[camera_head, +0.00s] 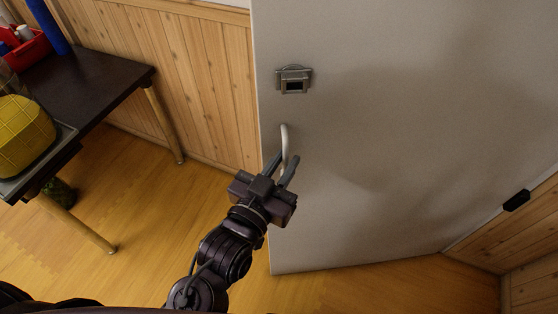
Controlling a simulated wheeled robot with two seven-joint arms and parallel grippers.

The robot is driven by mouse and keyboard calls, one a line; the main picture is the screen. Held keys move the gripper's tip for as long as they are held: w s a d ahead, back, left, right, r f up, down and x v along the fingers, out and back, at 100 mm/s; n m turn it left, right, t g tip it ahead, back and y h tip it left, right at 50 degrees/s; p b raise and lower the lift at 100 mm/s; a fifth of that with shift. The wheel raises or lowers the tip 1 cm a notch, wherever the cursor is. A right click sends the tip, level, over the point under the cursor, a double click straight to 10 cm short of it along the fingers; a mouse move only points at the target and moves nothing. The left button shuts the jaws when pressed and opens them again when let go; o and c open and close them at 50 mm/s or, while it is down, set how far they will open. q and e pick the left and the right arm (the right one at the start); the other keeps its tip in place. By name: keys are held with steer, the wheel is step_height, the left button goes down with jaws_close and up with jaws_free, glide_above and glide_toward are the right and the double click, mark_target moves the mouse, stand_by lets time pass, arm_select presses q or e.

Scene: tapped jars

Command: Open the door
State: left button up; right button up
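The door (400,120) is a plain light grey panel that fills the right half of the head view. Its pale curved handle (285,135) is near the door's left edge, below a metal latch plate (293,80). My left gripper (283,163) is at the lower part of the handle. Its two fingers are spread, one on each side of the handle. I cannot tell whether they touch it. My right gripper is not in view.
A dark table (95,85) with a red bin (28,50) and a yellow basket (24,135) stands at the left. A wood-panelled wall (190,70) is behind it. Open wooden floor (150,215) lies between table and door. A small black fitting (516,200) is at the right.

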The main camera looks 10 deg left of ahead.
arm_select(q)
steer(key=o, duration=0.3)
steer(key=shift+d, duration=0.35)
steer(key=shift+a, duration=0.25)
steer(key=shift+s+a, duration=0.15)
steer(key=shift+s, duration=0.2)
steer(key=p+v, duration=0.1)
steer(key=v, duration=0.5)
steer(key=shift+s+p, duration=0.3)
steer(key=shift+s, duration=0.15)
steer(key=shift+f, duration=0.1)
